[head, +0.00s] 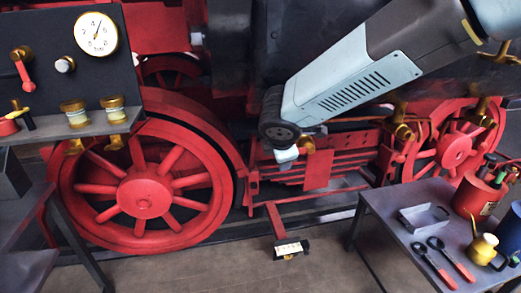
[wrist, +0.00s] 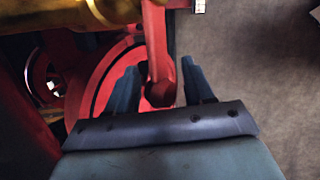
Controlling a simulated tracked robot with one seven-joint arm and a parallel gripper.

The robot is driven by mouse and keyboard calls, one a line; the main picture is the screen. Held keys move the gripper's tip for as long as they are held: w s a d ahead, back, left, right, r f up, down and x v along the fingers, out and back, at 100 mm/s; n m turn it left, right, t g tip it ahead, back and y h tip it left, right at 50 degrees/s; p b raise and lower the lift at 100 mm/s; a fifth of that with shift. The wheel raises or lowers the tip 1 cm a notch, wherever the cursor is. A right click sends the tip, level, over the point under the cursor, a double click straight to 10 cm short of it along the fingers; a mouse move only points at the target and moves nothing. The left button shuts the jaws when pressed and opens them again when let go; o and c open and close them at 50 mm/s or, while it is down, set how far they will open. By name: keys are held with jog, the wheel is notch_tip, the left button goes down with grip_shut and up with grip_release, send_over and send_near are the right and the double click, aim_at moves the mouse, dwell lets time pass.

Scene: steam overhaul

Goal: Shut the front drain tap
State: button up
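A red lever (wrist: 157,45) runs down the wrist view into the space between my fingers, its rounded end near the palm. A large brass body (wrist: 70,15), apparently the tap's, lies at the top left of that view. My gripper (wrist: 160,68) is open with a finger on each side of the lever; thin gaps seem to show, though contact is hard to judge. In the head view my gripper (head: 287,155) is small, at the low end of my arm beside the locomotive's red frame. A bit of brass (head: 306,145) shows next to it; the lever cannot be made out there.
A white label plate (head: 290,249) sits low near the floor. A big red wheel (head: 144,195) is left, under a gauge panel (head: 60,28). A tool table (head: 388,205) with a red can (head: 474,197) stands right.

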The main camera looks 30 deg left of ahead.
jog(key=shift+o, duration=0.3)
jog(key=shift+d, duration=0.1)
jog(key=v, duration=1.3)
jog(key=shift+s+r, duration=0.15)
jog(key=shift+r, duration=0.15)
jog(key=shift+d, duration=0.15)
